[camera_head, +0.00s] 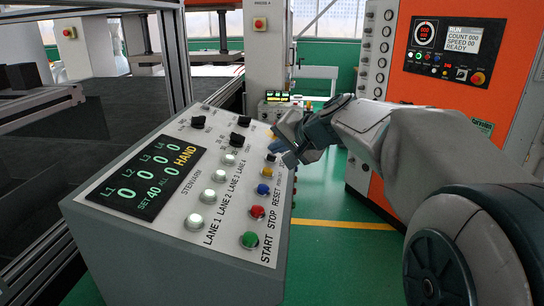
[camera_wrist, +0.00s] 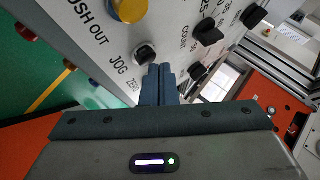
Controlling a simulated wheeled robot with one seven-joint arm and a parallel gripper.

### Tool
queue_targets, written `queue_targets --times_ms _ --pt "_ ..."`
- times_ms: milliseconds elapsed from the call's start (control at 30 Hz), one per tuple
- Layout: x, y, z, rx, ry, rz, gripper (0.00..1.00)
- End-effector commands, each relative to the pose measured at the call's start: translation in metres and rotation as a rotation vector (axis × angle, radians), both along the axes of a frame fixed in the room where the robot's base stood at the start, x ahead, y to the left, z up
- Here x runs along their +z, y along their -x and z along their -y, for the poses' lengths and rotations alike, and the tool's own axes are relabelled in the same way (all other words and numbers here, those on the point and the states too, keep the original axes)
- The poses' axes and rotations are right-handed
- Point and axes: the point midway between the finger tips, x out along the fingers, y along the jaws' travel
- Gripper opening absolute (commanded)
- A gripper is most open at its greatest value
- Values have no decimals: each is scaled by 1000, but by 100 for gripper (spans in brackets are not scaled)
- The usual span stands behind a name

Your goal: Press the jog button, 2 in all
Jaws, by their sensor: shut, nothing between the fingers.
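The jog button (camera_wrist: 145,53) is a black round button on the sloped grey control panel (camera_wrist: 185,15); its JOG label shows beside it in the wrist view. In the head view it is the small dark button (camera_head: 271,157) above the yellow one. My gripper (camera_wrist: 161,68) is shut and empty. Its fingertips are close to the jog button, slightly right of and below it in the wrist view, by the ZERO label. They appear apart from the jog button; the height over the panel is unclear. The fingers hide whatever control belongs to ZERO. The head view shows my gripper (camera_head: 279,146) at the panel's upper right edge.
Yellow (camera_head: 267,172), blue (camera_head: 263,189), red (camera_head: 257,212) and green (camera_head: 249,239) buttons line the right edge. White lane buttons (camera_head: 208,196) and black selector knobs (camera_head: 238,140) lie left. The display (camera_head: 147,178) reads HAND, lanes 0. An orange machine (camera_head: 455,85) stands right.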

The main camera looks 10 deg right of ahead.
Motion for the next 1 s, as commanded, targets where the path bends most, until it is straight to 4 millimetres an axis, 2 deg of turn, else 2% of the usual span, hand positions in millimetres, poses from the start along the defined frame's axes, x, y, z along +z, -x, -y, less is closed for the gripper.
queue_targets --times_ms 1000 --pt "-9 -1 -3 1 0 -2 0"
